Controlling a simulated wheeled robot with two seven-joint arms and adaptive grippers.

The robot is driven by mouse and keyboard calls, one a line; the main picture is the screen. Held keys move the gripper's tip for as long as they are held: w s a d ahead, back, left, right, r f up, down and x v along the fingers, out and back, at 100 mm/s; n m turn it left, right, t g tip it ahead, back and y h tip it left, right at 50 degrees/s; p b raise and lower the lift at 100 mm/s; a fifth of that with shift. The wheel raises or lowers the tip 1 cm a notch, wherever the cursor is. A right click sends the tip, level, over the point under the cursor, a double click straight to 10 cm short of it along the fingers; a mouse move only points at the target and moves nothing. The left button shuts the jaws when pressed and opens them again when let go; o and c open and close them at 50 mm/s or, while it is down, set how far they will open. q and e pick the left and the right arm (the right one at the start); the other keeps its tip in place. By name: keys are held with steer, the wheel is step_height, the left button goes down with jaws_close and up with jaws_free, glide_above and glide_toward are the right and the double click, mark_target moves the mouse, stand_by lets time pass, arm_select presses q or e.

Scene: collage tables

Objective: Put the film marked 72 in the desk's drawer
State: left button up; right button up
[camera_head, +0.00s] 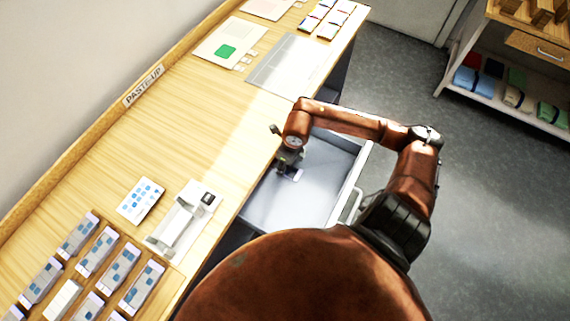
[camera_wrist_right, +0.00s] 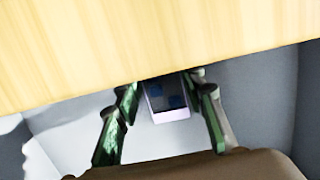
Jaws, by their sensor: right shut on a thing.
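My right gripper (camera_head: 290,163) reaches down over the open desk drawer (camera_head: 322,172) from the right. It is shut on a small film box (camera_head: 296,175), dark with blue patches and a pale end. The film also shows between the green fingers in the right wrist view (camera_wrist_right: 168,97), with the grey drawer (camera_wrist_right: 262,100) beneath it. I cannot read the number on it. The film is inside the drawer's outline, close to the desk edge; I cannot tell whether it touches the drawer floor. The drawer looks otherwise empty. My left gripper is out of view.
The wooden desktop (camera_head: 165,130) overhangs the drawer's back part and fills the top of the wrist view. Several similar boxes (camera_head: 97,252) stand in a tray at the lower left, near a white device (camera_head: 183,222) and a blue-marked card (camera_head: 141,200). A shelf unit (camera_head: 480,45) stands upper right.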

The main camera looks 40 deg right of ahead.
mark_target(289, 170)
steer(key=shift+f, duration=0.1)
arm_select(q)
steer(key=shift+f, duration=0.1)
arm_select(e)
steer(key=o, duration=0.9)
steer(key=shift+o, duration=0.2)
steer(key=shift+r, duration=0.2)
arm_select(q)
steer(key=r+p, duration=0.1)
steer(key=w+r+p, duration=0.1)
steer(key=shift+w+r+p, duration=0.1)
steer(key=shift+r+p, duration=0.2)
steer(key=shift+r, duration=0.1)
arm_select(e)
step_height(289, 170, up, 12)
steer(key=s, duration=0.1)
steer(key=shift+s+d+f, duration=0.15)
steer(key=shift+s+d, duration=0.1)
steer(key=shift+s, duration=0.1)
